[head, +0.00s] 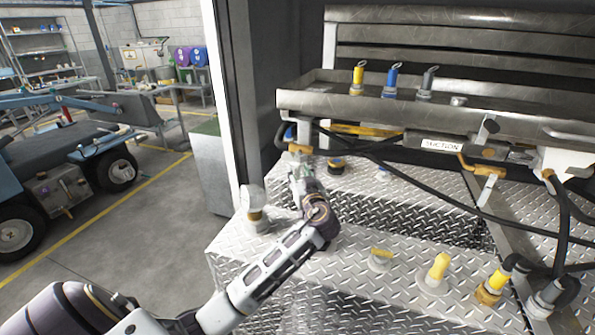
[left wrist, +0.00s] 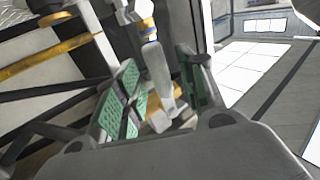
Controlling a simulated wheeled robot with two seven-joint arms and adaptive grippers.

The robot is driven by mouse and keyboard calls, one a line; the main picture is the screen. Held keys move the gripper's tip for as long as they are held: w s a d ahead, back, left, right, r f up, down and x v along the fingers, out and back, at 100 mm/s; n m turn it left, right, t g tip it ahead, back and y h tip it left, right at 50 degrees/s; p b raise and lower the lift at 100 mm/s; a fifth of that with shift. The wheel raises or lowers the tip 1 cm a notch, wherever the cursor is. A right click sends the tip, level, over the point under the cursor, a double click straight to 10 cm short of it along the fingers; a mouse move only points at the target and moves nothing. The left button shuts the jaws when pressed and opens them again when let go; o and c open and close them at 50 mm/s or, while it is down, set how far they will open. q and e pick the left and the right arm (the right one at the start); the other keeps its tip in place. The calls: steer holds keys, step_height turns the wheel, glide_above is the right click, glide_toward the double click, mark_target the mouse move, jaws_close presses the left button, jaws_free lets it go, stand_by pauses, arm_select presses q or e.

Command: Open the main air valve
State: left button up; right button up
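My left gripper (head: 298,172) reaches up to the left end of the metal shelf in the head view, beside a brass fitting with a blue part (head: 290,135). In the left wrist view, the green-padded fingers of my left gripper (left wrist: 160,90) are spread apart. A pale grey lever (left wrist: 158,72), which looks like the valve handle, stands between them, with a brass and blue fitting (left wrist: 148,30) behind it. I see gaps beside the lever, but cannot tell if one pad touches it. The gripper hides most of the lever in the head view. My right gripper does not show.
A metal shelf (head: 430,118) holds yellow, blue and grey capped fittings. Black hoses (head: 400,185) hang below it. A clear-domed fitting (head: 256,208) and several capped fittings stand on the diamond-plate deck (head: 330,262). A door post (head: 225,90) stands at left.

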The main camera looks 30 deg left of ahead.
arm_select(q)
steer(key=shift+x, duration=0.8)
steer(key=shift+w+a, duration=0.2)
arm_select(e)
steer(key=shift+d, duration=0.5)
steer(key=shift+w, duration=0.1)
